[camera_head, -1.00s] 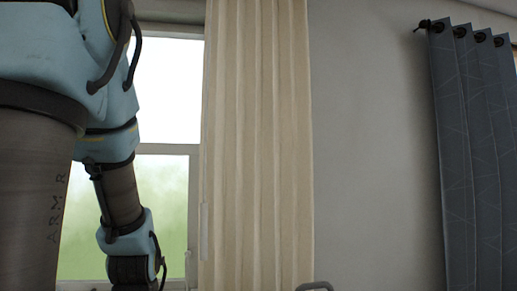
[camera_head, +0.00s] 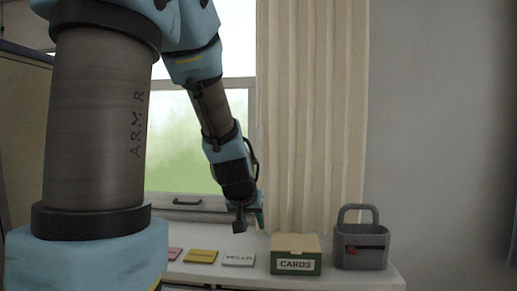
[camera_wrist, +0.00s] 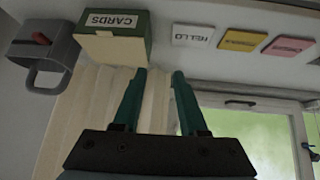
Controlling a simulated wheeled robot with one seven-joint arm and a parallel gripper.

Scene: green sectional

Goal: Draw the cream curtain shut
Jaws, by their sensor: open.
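The cream curtain (camera_head: 312,120) hangs in folds at the right side of the window in the head view, with the window glass to its left uncovered. In the wrist view the curtain (camera_wrist: 88,115) shows upside down behind and left of the fingers. My gripper (camera_head: 250,222) is at the curtain's lower left edge, just above the shelf. In the wrist view my gripper (camera_wrist: 158,75) has its two teal fingers apart, with part of the curtain seen between them. I cannot tell whether either finger touches the cloth.
On the white shelf (camera_head: 345,281) stand a green CARDS box (camera_head: 296,263) and a grey basket (camera_head: 361,247) right of my gripper. A white HELLO card (camera_head: 238,259), a yellow card (camera_head: 201,256) and a pink card (camera_head: 174,253) lie left. The window (camera_head: 180,150) has a handle on its sill frame.

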